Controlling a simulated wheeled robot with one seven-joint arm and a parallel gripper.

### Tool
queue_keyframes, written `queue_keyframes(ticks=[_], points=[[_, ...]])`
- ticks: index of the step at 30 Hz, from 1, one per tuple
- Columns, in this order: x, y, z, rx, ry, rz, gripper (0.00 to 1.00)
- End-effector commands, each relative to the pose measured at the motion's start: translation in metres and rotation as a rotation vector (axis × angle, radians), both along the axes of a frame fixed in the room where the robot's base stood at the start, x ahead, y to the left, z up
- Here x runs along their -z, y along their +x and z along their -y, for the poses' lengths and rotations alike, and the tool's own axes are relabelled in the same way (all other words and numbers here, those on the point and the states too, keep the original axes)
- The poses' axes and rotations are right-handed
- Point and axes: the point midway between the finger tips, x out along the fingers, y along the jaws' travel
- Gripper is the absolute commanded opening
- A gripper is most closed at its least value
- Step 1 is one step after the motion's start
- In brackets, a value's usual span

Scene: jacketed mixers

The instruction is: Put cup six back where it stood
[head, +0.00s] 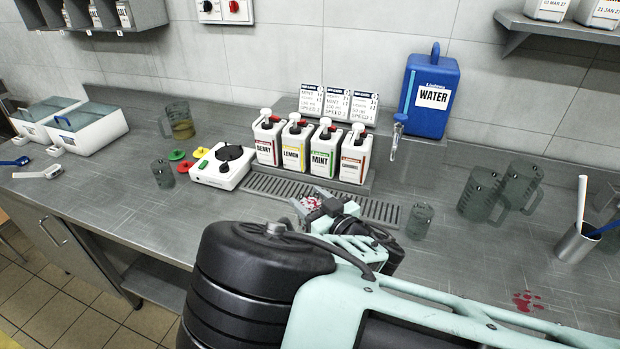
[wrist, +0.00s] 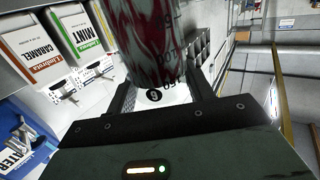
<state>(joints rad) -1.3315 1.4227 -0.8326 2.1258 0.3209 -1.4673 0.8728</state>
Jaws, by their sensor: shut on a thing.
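Cup six (wrist: 150,40) fills the top middle of the wrist view; it is clear, with red and white streaked contents and a round black mark that looks like a 6. It shows partly in the head view (head: 307,203), largely hidden by my gripper (head: 325,208), over the front of the drain grate. My gripper is shut on the cup, with one finger on each side of it. I cannot tell from these views whether the cup's base touches anything.
Pump bottles (head: 297,143) stand behind the drain grate (head: 380,209). A small cup (head: 420,221) and large jugs (head: 481,194) stand right of it. A mixer base (head: 221,168) and another small cup (head: 162,174) are left. A red splash (head: 527,301) marks the right counter.

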Motion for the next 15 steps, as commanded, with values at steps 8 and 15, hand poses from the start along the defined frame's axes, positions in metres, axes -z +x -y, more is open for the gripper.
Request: queue_keyframes(ticks=[8, 15], points=[[0.013, 0.000, 0.000, 0.000, 0.000, 0.000, 0.04], [0.041, -0.001, 0.000, -0.002, -0.001, 0.001, 0.04]])
